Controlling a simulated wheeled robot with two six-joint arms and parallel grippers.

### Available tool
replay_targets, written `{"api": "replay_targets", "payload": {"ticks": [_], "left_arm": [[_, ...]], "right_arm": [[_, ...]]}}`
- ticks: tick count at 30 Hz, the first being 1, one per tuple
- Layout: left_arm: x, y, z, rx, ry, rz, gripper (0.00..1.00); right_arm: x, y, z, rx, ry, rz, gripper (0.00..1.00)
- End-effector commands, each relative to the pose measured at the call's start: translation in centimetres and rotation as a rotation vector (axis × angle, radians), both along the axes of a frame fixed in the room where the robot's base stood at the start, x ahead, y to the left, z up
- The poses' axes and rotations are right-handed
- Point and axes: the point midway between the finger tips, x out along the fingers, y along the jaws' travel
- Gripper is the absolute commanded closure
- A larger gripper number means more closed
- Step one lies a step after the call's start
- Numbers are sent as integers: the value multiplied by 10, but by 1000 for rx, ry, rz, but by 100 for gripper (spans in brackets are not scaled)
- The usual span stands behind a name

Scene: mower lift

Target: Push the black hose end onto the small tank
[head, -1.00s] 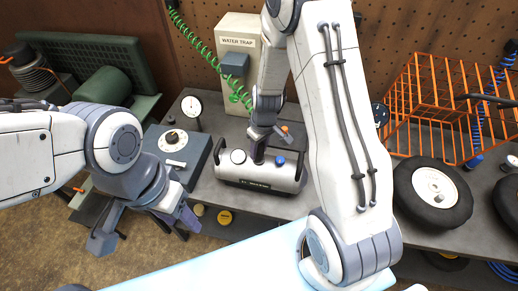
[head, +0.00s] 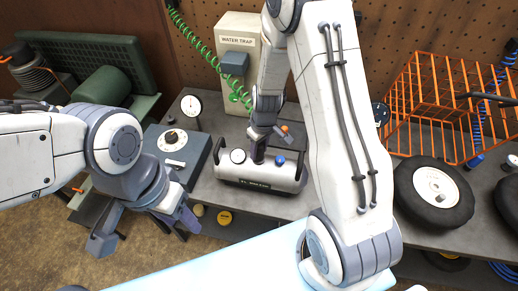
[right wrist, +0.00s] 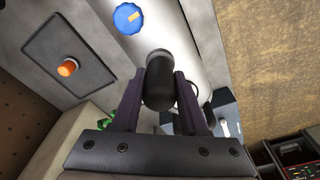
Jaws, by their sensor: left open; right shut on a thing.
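The small tank (head: 262,184) is a silver cylinder with black end handles on the grey bench in the head view. A blue cap (head: 280,160) sits on its top, also visible in the right wrist view (right wrist: 127,18). My right gripper (head: 259,137) is above the tank, shut on the black hose end (right wrist: 158,80). The hose end stands roughly upright between the fingers, its lower end at the tank top left of the blue cap. I cannot tell whether it is seated on a fitting. My left gripper (head: 145,228) is open and empty, left of the bench front.
A grey box with a white dial (head: 173,139) and a round gauge (head: 191,105) stand left of the tank. The water trap (head: 237,60) and green coiled hose (head: 201,48) are behind. A wheel (head: 434,190) and orange wire basket (head: 440,100) are at right.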

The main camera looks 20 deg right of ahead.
Motion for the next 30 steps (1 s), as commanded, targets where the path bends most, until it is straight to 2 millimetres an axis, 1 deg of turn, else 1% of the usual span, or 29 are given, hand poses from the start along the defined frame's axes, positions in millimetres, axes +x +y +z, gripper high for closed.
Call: {"api": "replay_targets", "payload": {"ticks": [11,12,21,23,30], "left_arm": [[0,0,-9,0,0,0,49],[0,0,-8,0,0,0,49],[0,0,-7,0,0,3,49],[0,0,-5,0,0,3,49],[0,0,10,0,0,1,49]], "right_arm": [[0,0,-9,0,0,0,100],[0,0,-8,0,-1,0,45],[0,0,-8,0,0,0,44],[0,0,-5,0,0,0,44],[-3,-1,15,0,1,0,44]]}}
